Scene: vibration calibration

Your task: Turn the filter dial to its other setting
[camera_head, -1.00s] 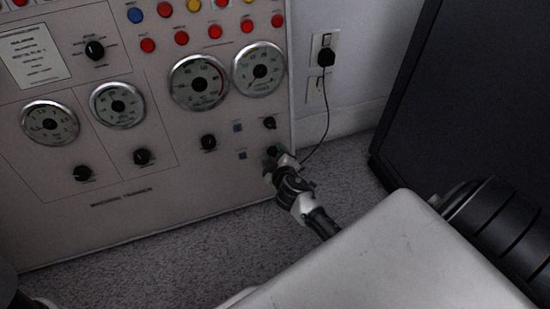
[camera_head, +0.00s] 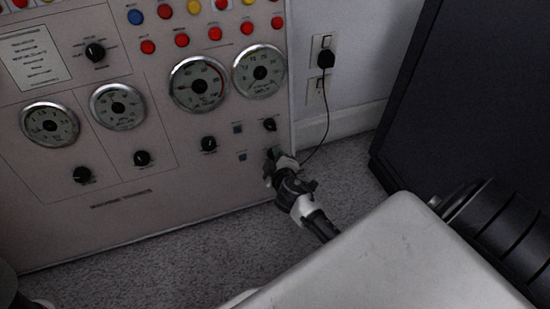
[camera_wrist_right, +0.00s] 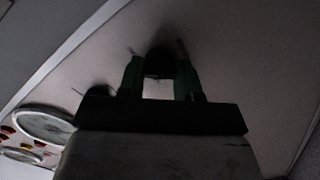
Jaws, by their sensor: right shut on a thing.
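The light grey machine panel (camera_head: 130,215) carries several black dials. My right gripper (camera_head: 272,157) is at the panel's lower right corner, at a black dial. In the right wrist view this dial (camera_wrist_right: 158,63) sits between the two green fingertips of my right gripper (camera_wrist_right: 159,78), which is shut on it. In the head view the gripper mostly hides the dial, so its pointer cannot be read. The labels are too blurred to tell which dial is the filter dial. My left gripper is not in view.
Another black dial (camera_head: 270,125) is just above the gripper. Round gauges (camera_head: 258,71) and coloured buttons line the panel above. A plug with a black cord (camera_head: 326,59) is in the wall outlet at right. A large dark cabinet (camera_head: 455,95) stands further right. Carpet (camera_head: 200,250) lies below.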

